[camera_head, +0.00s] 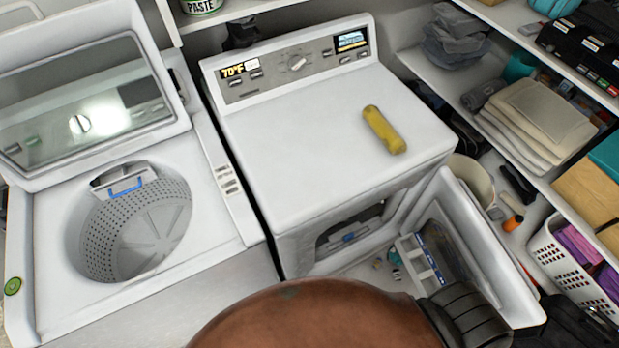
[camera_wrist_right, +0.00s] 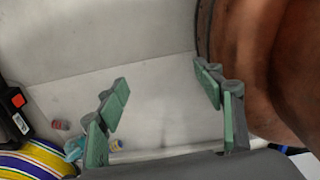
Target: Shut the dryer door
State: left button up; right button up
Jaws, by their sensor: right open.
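The white dryer (camera_head: 310,140) stands in the middle of the head view. Its front opening (camera_head: 350,230) is partly visible below the top panel. The dryer door (camera_head: 492,245) stands wide open, swung out from the dryer's right front side. A brown and black arm link of mine covers the lower middle of the view, close to the door's lower edge; I cannot tell if it touches. My right gripper (camera_wrist_right: 162,77) shows in the right wrist view with its green-padded fingers spread and nothing between them. My left gripper is in neither view.
A washer (camera_head: 130,215) with its lid raised stands left of the dryer. A yellow object (camera_head: 383,130) lies on the dryer top. Shelving with folded items (camera_head: 535,115) and a white basket (camera_head: 570,265) crowd the right side. A striped item (camera_wrist_right: 35,162) shows in the wrist view.

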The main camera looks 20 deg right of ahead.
aim_at(466, 245)
jog(key=z, duration=0.5)
jog(key=k, duration=1.2)
jog(key=z, duration=0.75)
jog(key=i, duration=0.85)
jog(key=z, duration=0.55)
